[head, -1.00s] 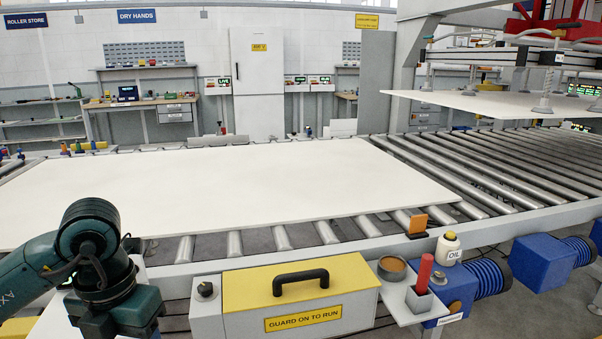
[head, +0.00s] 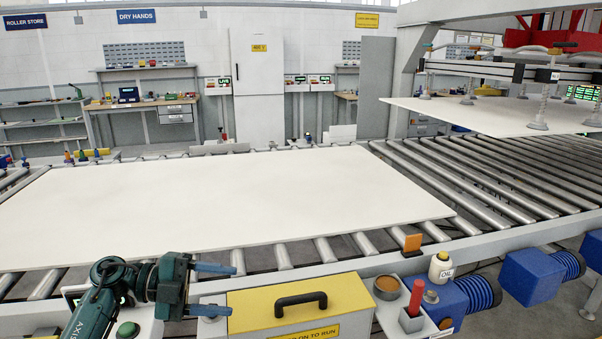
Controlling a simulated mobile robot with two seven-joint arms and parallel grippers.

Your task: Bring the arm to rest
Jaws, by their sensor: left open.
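My left gripper (head: 212,289) is at the lower left of the head view, at the end of my dark green left arm (head: 92,312). Its two blue-grey fingers point to the right and stand apart, with nothing between them. It hangs in front of the roller conveyor, by the left end of the yellow guard box (head: 258,305). My right gripper is not in view.
A large white sheet (head: 220,195) lies on the roller conveyor (head: 480,180). Another white sheet (head: 470,116) hangs under the suction gantry (head: 470,68) at the right. An oil bottle (head: 442,267) and a red-handled tool (head: 415,297) stand by the conveyor's front edge.

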